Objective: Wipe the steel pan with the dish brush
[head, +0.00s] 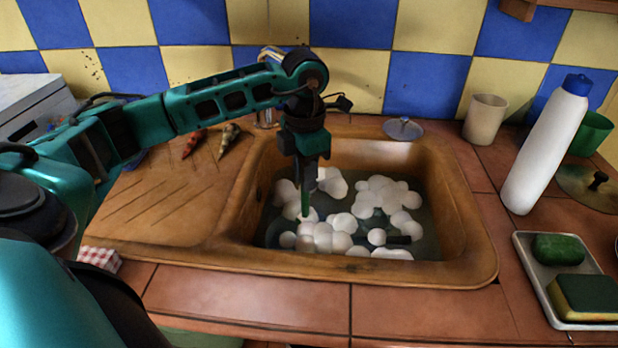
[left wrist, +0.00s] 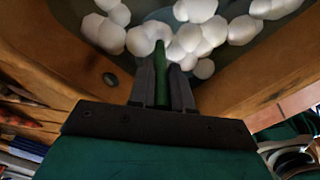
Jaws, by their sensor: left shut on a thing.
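My left gripper (head: 306,160) points down over the sink and is shut on the green dish brush (head: 305,203). In the left wrist view the brush's green handle (left wrist: 160,58) sits between the two fingers. The brush's lower end goes into white suds, so its head is hidden. The steel pan is mostly covered by suds in the sink. I cannot tell whether the brush touches the pan. My right gripper is not in view.
The brown sink (head: 470,262) has raised walls around the water. A white bottle (head: 545,150), a beige cup (head: 485,120) and a tray (head: 527,262) with a green soap (head: 558,248) and a sponge (head: 585,297) stand at right. Two carrot-like things lie at the back left.

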